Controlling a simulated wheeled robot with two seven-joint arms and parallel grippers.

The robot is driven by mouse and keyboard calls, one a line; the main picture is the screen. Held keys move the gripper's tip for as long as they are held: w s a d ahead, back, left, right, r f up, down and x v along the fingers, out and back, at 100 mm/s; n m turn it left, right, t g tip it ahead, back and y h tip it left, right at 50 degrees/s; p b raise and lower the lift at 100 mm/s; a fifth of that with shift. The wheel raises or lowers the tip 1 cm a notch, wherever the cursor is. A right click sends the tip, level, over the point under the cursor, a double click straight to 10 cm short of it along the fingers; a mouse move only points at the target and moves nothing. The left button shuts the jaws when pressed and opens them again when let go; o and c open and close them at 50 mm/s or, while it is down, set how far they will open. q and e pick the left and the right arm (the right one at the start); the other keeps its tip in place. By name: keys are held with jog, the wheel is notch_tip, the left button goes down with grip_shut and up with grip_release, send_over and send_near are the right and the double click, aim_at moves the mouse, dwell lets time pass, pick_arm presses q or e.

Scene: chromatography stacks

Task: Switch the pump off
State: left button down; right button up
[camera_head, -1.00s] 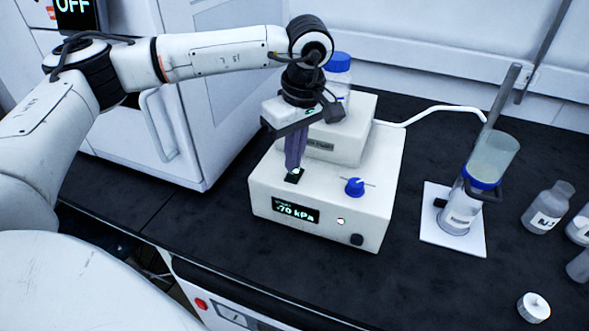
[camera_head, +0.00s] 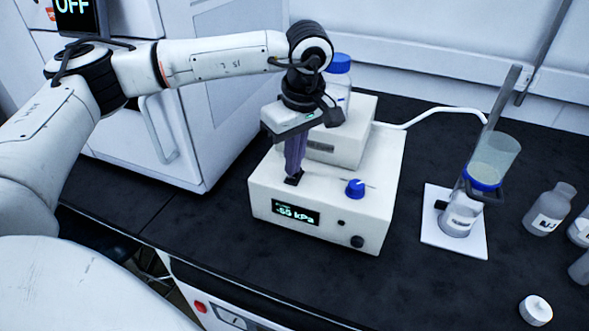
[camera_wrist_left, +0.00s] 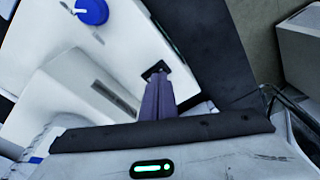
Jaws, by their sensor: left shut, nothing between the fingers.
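The pump (camera_head: 330,238) is a cream box on the black bench. Its front display (camera_head: 296,212) appears to read -55 kPa, and the small indicator (camera_head: 341,223) beside it is dark. A small black switch (camera_head: 294,179) sits on the pump's top, left of a blue knob (camera_head: 355,188). My left gripper (camera_head: 294,174) points down with shut, empty fingers, its tips at the switch and partly hiding it. In the left wrist view the fingertips (camera_wrist_left: 157,80) meet the black switch (camera_wrist_left: 155,70); whether they press on it is hard to tell. My right gripper is not in view.
A blue-capped bottle (camera_head: 338,72) stands behind the arm. A white tube (camera_head: 430,114) runs right to a filter funnel (camera_head: 492,162) above a flask on a white plate (camera_head: 452,245). Bench left of the pump is clear.

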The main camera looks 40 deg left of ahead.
pick_arm(q)
notch_tip(320, 180, up, 7)
jog(key=p, duration=0.4)
jog(key=shift+f, duration=0.2)
dwell(0.5)
